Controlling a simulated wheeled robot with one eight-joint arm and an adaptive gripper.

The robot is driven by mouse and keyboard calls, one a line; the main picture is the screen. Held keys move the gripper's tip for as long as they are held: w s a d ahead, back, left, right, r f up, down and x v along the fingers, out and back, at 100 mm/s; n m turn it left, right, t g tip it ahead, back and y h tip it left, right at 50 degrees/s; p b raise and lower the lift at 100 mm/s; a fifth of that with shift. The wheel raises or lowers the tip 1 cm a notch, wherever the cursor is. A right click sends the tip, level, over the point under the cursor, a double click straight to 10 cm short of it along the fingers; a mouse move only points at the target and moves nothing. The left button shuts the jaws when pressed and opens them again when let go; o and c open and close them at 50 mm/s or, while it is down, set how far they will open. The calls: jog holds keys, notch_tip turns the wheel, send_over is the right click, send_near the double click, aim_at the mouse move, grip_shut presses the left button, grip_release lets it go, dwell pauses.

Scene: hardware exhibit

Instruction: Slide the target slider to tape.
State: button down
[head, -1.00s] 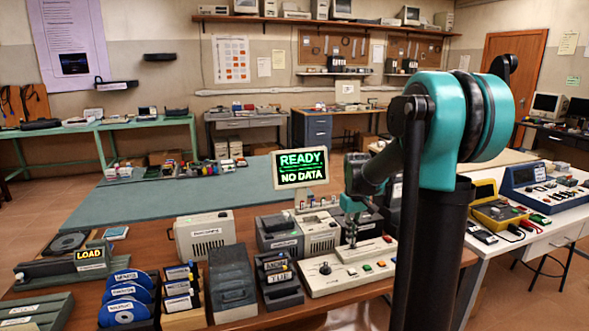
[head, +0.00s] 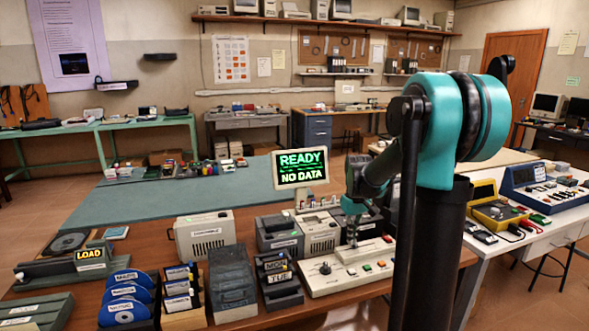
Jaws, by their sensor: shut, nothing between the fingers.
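A cream control panel (head: 320,281) lies on the wooden bench in front of the small screen, with a dark round knob (head: 325,268), small coloured buttons and a raised pale block (head: 365,251) at its back. The target slider and any "tape" marking are too small to make out. My gripper (head: 352,243) points down at the raised block's back-left part, its fingers together and empty. I cannot tell whether the tips touch the panel or a slider on it. The screen (head: 301,168) reads "READY" and "NO DATA".
Grey and cream device boxes (head: 205,234) stand left of the panel. Blue discs (head: 125,298), card holders (head: 180,292) and a "LOAD" display (head: 89,253) fill the bench's left. A white table (head: 520,240) with instruments stands at right.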

jog(key=shift+s+a, duration=0.1)
jog(key=shift+a, duration=0.15)
notch_tip(320, 180, up, 7)
dwell(0.9)
jog(key=shift+s, duration=0.1)
jog(key=s+f+m+t, duration=0.1)
jog(key=s+f+t, duration=0.1)
jog(key=s+f, duration=0.5)
jog(key=s+f+m+t, duration=0.2)
jog(key=s+f, duration=0.6)
jog(key=s, duration=0.8)
jog(key=shift+d+m, duration=0.2)
jog(key=shift+m, duration=0.1)
jog(key=shift+r, duration=0.1)
